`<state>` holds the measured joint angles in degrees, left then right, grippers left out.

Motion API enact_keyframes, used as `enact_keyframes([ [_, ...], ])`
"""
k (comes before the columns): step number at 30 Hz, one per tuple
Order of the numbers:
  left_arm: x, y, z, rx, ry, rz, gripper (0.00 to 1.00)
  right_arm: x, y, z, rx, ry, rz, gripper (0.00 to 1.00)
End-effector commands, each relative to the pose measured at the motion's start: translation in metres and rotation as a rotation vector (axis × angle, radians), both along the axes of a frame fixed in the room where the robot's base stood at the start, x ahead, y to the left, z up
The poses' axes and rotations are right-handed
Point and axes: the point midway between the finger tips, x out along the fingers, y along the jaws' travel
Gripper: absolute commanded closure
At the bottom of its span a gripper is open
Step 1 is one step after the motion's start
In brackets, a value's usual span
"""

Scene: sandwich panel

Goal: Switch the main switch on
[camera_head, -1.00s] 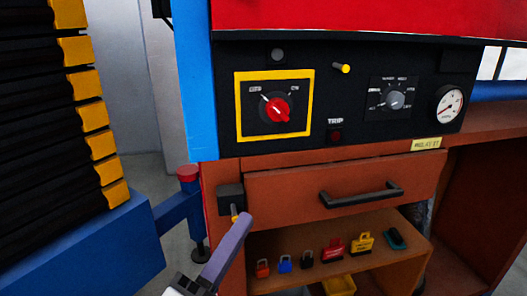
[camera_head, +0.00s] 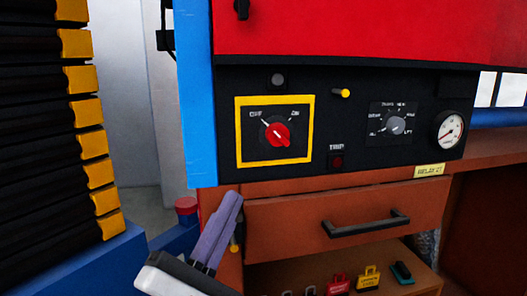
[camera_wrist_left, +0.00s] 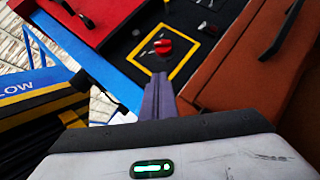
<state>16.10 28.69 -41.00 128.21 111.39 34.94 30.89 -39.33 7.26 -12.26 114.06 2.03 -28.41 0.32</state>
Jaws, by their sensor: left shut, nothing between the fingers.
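The main switch is a red rotary knob (camera_head: 277,134) inside a yellow square frame (camera_head: 239,148) on the black panel. Its white pointer line slants up-left toward the OFF label. The knob also shows in the left wrist view (camera_wrist_left: 163,47), beyond the fingertips. My left gripper (camera_head: 233,200) has purple-grey fingers shut together with nothing between them. It is below and left of the switch, in front of the cabinet's corner, apart from the knob. The fingers also show in the left wrist view (camera_wrist_left: 158,82). My right gripper is not in view.
The panel also has a yellow-tipped toggle (camera_head: 342,93), a selector dial (camera_head: 396,125), a TRIP button (camera_head: 337,161) and a gauge (camera_head: 449,131). Below are a drawer with a black handle (camera_head: 366,224) and a shelf with small padlocks. A black stack with yellow ends (camera_head: 86,112) stands left.

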Motion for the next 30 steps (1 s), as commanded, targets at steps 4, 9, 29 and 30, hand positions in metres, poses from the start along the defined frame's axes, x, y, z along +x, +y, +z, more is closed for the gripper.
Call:
enact_keyframes([
  [4, 0.025, -0.008, 0.020, 0.000, -0.005, 0.001, 1.00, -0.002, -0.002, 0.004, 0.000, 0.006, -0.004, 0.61],
  [9, 0.056, -0.018, 0.037, 0.001, -0.005, 0.000, 1.00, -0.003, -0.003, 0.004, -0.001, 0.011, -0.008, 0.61],
  [29, 0.076, -0.048, 0.069, 0.002, 0.000, 0.000, 1.00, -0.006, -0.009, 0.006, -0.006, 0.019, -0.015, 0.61],
  [30, 0.076, -0.048, 0.069, 0.002, 0.000, 0.000, 1.00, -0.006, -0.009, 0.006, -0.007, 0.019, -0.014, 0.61],
])
